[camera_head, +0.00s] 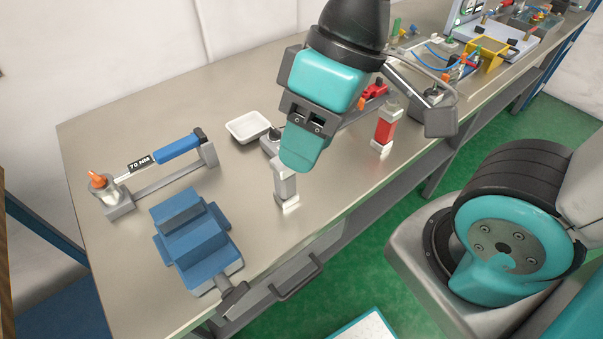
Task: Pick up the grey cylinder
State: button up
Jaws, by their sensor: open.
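The grey cylinder (286,188) stands upright on the metal bench, near its front edge. Its upper part is hidden behind the near teal fingertip. My gripper (370,138) is in the air over the bench with its fingers spread wide and nothing held between them. One finger overlaps the grey cylinder in the picture; the other is well off to the right. I cannot tell the exact gap between the finger and the cylinder.
A red cylinder (384,131) stands right of the grey one. A white tray (248,126), a blue block fixture (196,240) and a torque tool on a stand (160,178) lie to the left. More equipment (490,50) fills the far right. Bare bench lies left of the grey cylinder.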

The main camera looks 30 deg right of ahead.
aim_at(285, 193)
jog(key=z, duration=1.15)
jog(key=k, duration=0.7)
jog(key=u, duration=0.85)
jog(key=i, duration=0.5)
